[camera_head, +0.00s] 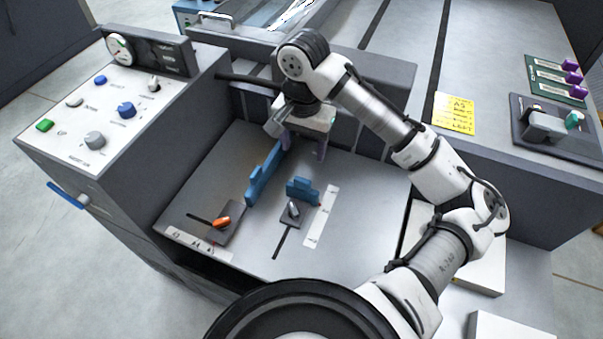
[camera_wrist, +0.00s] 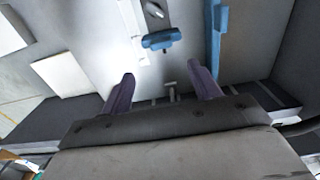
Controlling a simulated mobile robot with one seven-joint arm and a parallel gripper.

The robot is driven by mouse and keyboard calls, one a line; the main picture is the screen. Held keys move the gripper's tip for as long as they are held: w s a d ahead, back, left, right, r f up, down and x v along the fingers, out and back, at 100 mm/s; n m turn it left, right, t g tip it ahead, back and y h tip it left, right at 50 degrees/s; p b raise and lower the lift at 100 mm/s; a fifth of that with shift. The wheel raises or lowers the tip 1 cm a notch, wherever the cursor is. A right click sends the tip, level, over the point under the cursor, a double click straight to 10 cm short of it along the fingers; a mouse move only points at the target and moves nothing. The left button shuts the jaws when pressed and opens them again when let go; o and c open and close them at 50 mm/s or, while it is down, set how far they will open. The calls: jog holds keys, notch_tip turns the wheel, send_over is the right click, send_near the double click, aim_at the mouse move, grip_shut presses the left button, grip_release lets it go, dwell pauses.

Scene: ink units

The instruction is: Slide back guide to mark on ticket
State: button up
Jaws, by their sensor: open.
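The small blue back guide (camera_head: 302,191) stands on the grey tray floor, with a dark block and a grey lever (camera_head: 293,209) at its front. A white scale strip (camera_head: 321,217) lies to its right; its marks are too small to read. The yellow ticket (camera_head: 454,114) lies on the machine top at the right; its top line seems to read A5. My gripper (camera_head: 303,147) is open and empty, above the tray and behind the back guide. In the wrist view, the back guide (camera_wrist: 161,39) is apart from my purple fingers (camera_wrist: 165,86), beyond the gap between them.
A long blue side guide (camera_head: 264,178) stands left of the back guide, with an orange lever (camera_head: 221,222) near it. The control panel (camera_head: 98,113) rises at the left. Tray walls enclose the back. The front tray floor is mostly clear.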

aim_at(303, 180)
notch_tip(303, 180, down, 12)
jog(key=shift+f+b, duration=0.2)
jog(key=shift+b, duration=0.4)
